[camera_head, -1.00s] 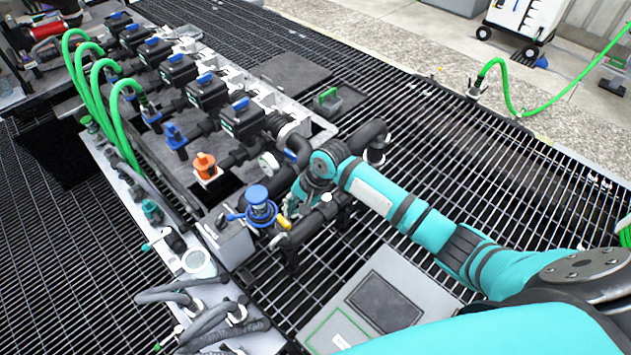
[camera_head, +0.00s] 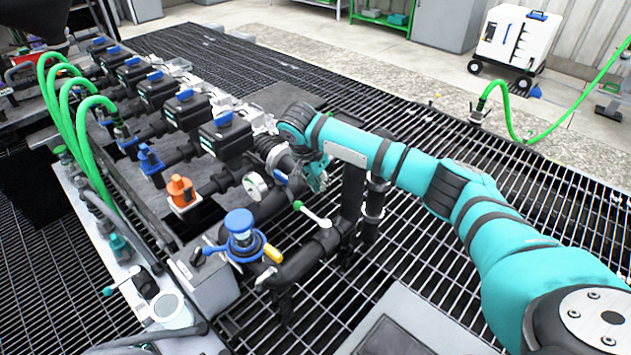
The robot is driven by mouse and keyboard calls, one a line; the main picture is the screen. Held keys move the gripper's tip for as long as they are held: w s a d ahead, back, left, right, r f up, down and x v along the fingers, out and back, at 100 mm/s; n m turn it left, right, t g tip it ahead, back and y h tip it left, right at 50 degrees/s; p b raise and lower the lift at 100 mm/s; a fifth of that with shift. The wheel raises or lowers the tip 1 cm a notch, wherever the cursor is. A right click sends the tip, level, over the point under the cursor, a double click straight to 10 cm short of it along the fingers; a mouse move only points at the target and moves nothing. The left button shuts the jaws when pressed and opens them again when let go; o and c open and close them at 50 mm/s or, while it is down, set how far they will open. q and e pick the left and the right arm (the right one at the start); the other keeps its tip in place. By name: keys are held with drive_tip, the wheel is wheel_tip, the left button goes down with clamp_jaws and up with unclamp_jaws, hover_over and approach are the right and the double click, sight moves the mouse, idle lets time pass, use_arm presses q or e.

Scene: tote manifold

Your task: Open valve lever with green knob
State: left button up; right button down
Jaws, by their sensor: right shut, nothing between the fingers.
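A valve lever (camera_head: 313,214) with a white handle and a small green knob (camera_head: 297,205) at its left end sits on the black pipe in the middle of the head view. The lever slants from the knob down to the right, to its pivot on the pipe. My right gripper (camera_head: 318,179) is shut and empty. It shows just above and behind the lever, apart from it in the picture, partly hidden by my wrist. My left gripper is not in view.
A blue-capped valve (camera_head: 240,228) with a yellow handle (camera_head: 272,253) stands left of the lever. A gauge (camera_head: 255,187) and an orange valve (camera_head: 181,190) are farther left. Open grating lies to the right.

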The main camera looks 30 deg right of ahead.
sight(312, 216)
drive_tip(key=shift+s+a+f+p, duration=0.15)
drive_tip(key=shift+a+f, duration=0.2)
drive_tip(key=shift+f, duration=0.45)
drive_tip(key=shift+s+a+f+p, duration=0.1)
drive_tip(key=shift+a+f, duration=0.25)
drive_tip(key=shift+f, duration=0.45)
drive_tip(key=shift+s+a+f+p, duration=0.15)
drive_tip(key=shift+a+f, duration=0.2)
drive_tip(key=shift+f, duration=0.45)
